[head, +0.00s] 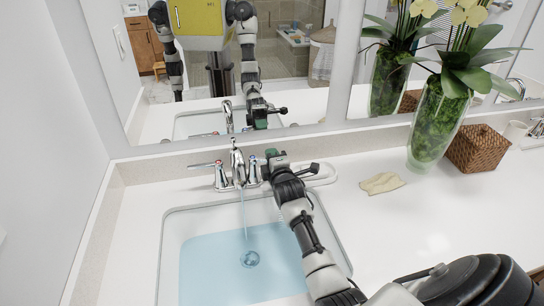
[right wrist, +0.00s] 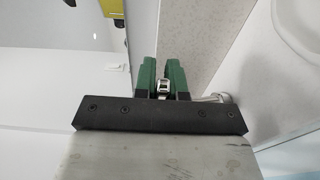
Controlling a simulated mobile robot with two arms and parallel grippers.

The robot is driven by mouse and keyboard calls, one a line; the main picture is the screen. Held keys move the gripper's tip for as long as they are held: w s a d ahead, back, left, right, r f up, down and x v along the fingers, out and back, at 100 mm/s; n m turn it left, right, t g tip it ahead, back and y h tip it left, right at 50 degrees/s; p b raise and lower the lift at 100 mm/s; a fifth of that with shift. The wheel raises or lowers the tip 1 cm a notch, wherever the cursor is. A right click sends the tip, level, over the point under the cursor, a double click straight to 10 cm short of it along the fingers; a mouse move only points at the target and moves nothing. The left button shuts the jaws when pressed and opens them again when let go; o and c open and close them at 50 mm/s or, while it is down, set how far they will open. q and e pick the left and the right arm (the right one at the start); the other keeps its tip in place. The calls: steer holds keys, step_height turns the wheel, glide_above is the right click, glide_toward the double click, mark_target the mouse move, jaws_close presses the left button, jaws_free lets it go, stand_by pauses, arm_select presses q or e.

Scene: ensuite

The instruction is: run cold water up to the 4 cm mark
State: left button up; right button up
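The white rectangular sink (head: 170,235) holds a pool of bluish water (head: 205,265), with the drain (head: 250,258) visible through it. The chrome faucet (head: 238,165) stands at the back, and a thin water stream (head: 243,215) falls from its spout. The hot handle (head: 219,175), with a red mark, is on the left. The cold handle (head: 253,174), with a blue mark, is on the right. My right gripper (head: 274,160) is at the cold handle. In the right wrist view, its green fingers (right wrist: 162,78) are close together with a chrome piece between them. My left gripper shows only through its arm's mirror reflection.
A tan cloth (head: 382,183) lies on the white counter (head: 400,220) to the right. A glass vase of orchids (head: 432,125) and a brown woven basket (head: 476,148) stand behind it. A mirror (head: 300,60) backs the counter; a wall (head: 45,120) closes the left.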

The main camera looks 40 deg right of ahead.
steer(key=o, duration=0.4)
steer(key=shift+s+a+r+p, duration=0.1)
steer(key=shift+s+p, duration=0.15)
steer(key=shift+p, duration=0.1)
steer(key=p+v, duration=0.6)
steer(key=v, duration=0.4)
steer(key=shift+s+a, duration=0.1)
